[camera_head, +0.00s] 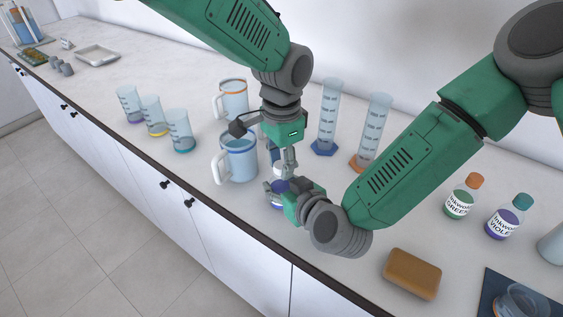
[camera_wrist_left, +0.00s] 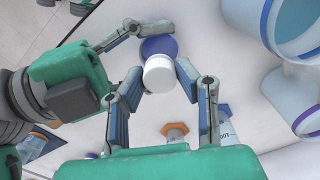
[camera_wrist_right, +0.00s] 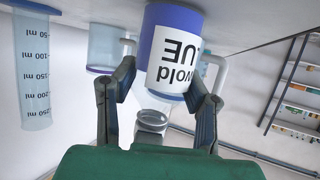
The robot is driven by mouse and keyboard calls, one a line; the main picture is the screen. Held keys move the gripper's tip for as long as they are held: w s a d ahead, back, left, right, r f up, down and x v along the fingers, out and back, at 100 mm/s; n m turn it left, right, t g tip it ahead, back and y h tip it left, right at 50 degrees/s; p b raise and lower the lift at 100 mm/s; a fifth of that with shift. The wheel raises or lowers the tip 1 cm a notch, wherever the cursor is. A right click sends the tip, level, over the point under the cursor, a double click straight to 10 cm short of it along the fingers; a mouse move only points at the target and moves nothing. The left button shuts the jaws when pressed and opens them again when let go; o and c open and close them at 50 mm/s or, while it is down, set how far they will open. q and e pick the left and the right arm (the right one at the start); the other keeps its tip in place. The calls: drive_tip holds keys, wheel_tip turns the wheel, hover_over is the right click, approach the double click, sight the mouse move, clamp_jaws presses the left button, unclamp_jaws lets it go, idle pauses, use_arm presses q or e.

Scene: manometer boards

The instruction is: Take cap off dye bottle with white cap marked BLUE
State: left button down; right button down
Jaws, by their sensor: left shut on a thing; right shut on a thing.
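The dye bottle shows its blue body and white label, with the letters "UE" readable upside down, in the right wrist view (camera_wrist_right: 178,48). My right gripper (camera_wrist_right: 160,80) is shut on the bottle's body from the side; in the head view it (camera_head: 281,193) is low over the counter. The white cap (camera_wrist_left: 159,74) sits over the blue body (camera_wrist_left: 158,46) in the left wrist view. My left gripper (camera_wrist_left: 163,82) is shut on the cap from above, one finger on each side. In the head view the fingers partly hide bottle and cap. I cannot tell whether the cap is loosened.
Two handled jugs (camera_head: 238,163) stand close left of the grippers. Two measuring cylinders (camera_head: 328,120) stand behind. Several beakers (camera_head: 180,133) are further left. The green (camera_head: 460,202) and violet (camera_head: 505,222) dye bottles and a brown sponge (camera_head: 411,274) are to the right. The counter's front edge is near.

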use_arm(q)
drive_tip(key=shift+n, duration=0.8)
drive_tip(key=shift+s+r, duration=0.1)
drive_tip(key=shift+s, duration=0.05)
drive_tip(key=shift+r, duration=0.2)
drive_tip(key=shift+r, duration=0.95)
drive_tip(key=shift+r, duration=2)
use_arm(e)
drive_tip(key=c, duration=0.8)
unclamp_jaws()
drive_tip(key=shift+c, duration=0.2)
